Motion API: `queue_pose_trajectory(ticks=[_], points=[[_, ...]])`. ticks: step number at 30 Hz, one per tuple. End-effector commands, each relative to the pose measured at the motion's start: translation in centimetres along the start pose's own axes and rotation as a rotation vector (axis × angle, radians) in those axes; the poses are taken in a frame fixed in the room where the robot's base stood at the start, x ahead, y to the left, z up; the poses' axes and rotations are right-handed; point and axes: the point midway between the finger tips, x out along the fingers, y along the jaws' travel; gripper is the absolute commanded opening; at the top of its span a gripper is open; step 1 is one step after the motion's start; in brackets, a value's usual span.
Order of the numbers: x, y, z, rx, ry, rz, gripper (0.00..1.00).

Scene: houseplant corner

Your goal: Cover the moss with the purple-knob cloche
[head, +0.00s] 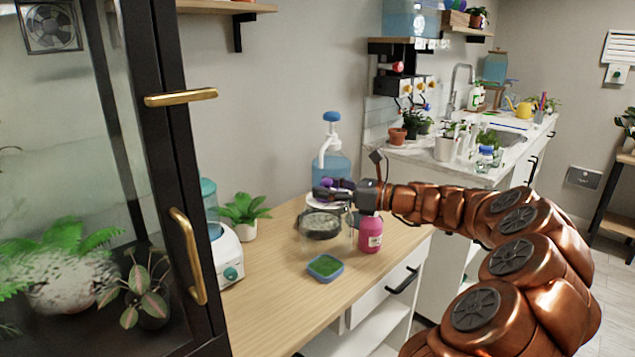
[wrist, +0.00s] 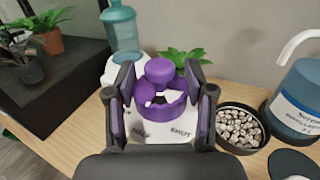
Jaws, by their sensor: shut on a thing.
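The moss (head: 325,265) lies in a small blue square dish on the wooden counter, in front of my gripper and uncovered. My gripper (head: 338,191) is above the counter behind the dish. It is shut on the purple knob of the cloche (wrist: 159,71); the knob also shows in the head view (head: 327,182). In the wrist view the fingers stand on both sides of the knob and its purple ring, over a white top with printed words. The cloche's lower part is hard to make out, so I cannot tell whether it touches anything. The moss is not seen in the wrist view.
A dark bowl of pebbles (wrist: 240,127) stands close by the cloche. A pink bottle (head: 371,236) stands right of the moss dish, and a big blue jug (head: 335,165) behind. A teal-tank device (head: 229,250) and a potted plant (head: 243,212) stand left. The counter before the dish is clear.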

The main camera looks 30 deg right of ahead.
Motion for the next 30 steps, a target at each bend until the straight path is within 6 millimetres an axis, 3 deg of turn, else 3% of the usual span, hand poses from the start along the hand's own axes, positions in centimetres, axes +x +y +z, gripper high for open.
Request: queue_pose_trajectory(ticks=[8, 30], points=[[0.1, 0.1, -0.6, -0.001, -0.002, 0.001, 0.0], [-0.1, 0.0, -4.8, -0.001, -0.003, -0.002, 0.0]])
